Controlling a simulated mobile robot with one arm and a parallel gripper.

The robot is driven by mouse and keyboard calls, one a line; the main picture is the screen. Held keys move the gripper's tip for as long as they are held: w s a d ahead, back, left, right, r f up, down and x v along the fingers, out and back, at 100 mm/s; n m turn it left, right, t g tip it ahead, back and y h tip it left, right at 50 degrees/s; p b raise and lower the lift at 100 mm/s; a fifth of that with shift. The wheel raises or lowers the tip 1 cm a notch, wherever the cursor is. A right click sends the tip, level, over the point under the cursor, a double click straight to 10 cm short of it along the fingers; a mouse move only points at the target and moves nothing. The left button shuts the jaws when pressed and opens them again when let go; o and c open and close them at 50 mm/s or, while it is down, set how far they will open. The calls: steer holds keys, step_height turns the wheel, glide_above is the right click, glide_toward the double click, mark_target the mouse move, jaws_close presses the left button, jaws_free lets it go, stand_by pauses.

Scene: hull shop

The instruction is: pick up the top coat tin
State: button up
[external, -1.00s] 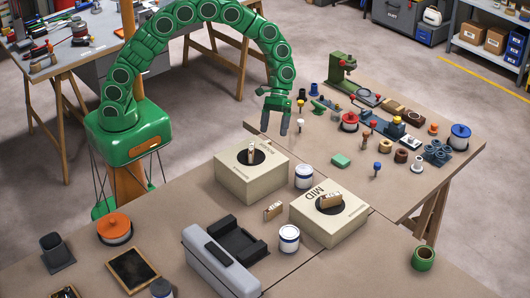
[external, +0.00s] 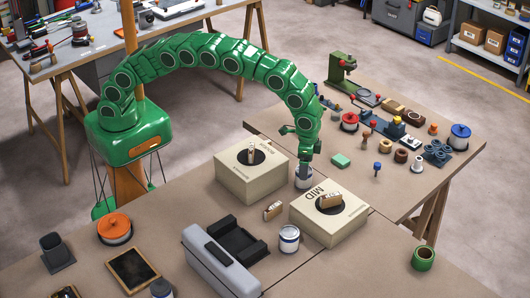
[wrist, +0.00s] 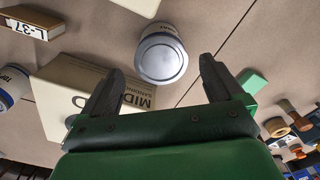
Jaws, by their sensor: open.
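Two white tins with blue bands stand on the bench. One tin (external: 301,184) is between the two cream boxes; its grey lid faces me in the wrist view (wrist: 161,58). The other tin (external: 289,240) stands nearer the camera and shows at the left edge of the wrist view (wrist: 10,86). Its cut-off lettering may read "TOP", but I cannot be sure which tin is the top coat. My gripper (external: 304,170) is open and points down at the first tin. In the wrist view, the fingers (wrist: 162,72) appear on either side of its lid; contact is not visible.
The cream box marked MID (external: 325,218) is close beside the first tin, with another cream box (external: 240,178) to its left. A small tagged block (external: 273,211) lies between the tins. A green block (external: 341,160) and several tools are to the right.

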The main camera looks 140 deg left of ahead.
steer(key=shift+s+d+f, duration=0.1)
steer(key=shift+s+f, duration=0.1)
steer(key=shift+f, duration=1.5)
steer(key=shift+s+f, duration=0.15)
steer(key=shift+f, duration=1.55)
steer(key=shift+c, duration=0.2)
steer(key=shift+r, duration=0.1)
steer(key=c, duration=1.3)
steer(key=shift+r, duration=0.1)
